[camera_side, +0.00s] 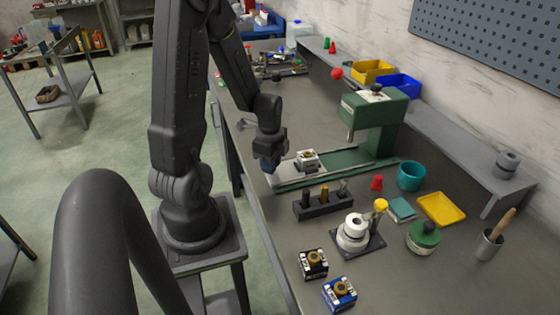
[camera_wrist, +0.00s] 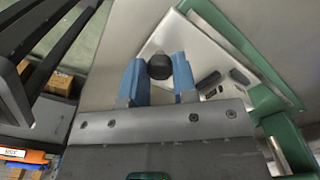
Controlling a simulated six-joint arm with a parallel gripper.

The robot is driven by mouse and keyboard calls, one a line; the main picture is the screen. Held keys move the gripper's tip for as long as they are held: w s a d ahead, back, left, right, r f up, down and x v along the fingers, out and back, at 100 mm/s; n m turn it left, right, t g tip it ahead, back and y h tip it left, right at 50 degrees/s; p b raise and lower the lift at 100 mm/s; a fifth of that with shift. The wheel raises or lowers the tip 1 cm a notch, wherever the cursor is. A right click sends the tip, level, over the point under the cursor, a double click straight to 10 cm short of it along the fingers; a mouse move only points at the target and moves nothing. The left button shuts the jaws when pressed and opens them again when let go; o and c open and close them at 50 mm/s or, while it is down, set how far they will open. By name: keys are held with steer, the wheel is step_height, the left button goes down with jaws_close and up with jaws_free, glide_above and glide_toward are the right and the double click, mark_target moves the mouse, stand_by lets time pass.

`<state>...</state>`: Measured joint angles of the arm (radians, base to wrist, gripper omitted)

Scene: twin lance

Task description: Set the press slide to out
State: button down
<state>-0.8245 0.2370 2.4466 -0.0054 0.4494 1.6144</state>
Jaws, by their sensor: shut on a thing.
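The green press (camera_side: 372,118) stands on the bench. Its press slide (camera_side: 327,165) is a pale metal plate on a green bed. A light block with a dark-topped part (camera_side: 306,158) sits on the slide, to the left of the press head and not under it. My gripper (camera_side: 270,165) is at the slide's left end. In the wrist view my gripper's blue fingers (camera_wrist: 159,75) are shut on the slide's black knob (camera_wrist: 159,66). The plate's corner (camera_wrist: 195,45) shows beyond the knob. The knob is hidden by my gripper in the side view.
A dark rack with several pegs (camera_side: 323,204) stands just in front of the press bed. A white round fixture (camera_side: 354,232), a red piece (camera_side: 377,183) and a teal cup (camera_side: 411,176) stand nearby. The bench edge is close on the left.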

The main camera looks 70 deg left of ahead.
steer(key=shift+s, duration=0.2)
steer(key=c, duration=0.9)
jaws_free()
step_height(320, 180, up, 14)
steer(key=shift+f, duration=0.1)
steer(key=shift+d, duration=0.15)
steer(key=d+r+n+t, duration=0.2)
steer(key=d+n, duration=0.1)
steer(key=d, duration=0.4)
steer(key=s+d+r+n+t, duration=0.1)
steer(key=d+r+n, duration=0.2)
steer(key=d, duration=0.4)
steer(key=d+r+n+t, duration=0.2)
steer(key=d+n, duration=0.1)
steer(key=d, duration=0.4)
steer(key=shift+s+d+r+t, duration=0.1)
steer(key=shift+s+r+t, duration=0.1)
steer(key=shift+r+t, duration=0.1)
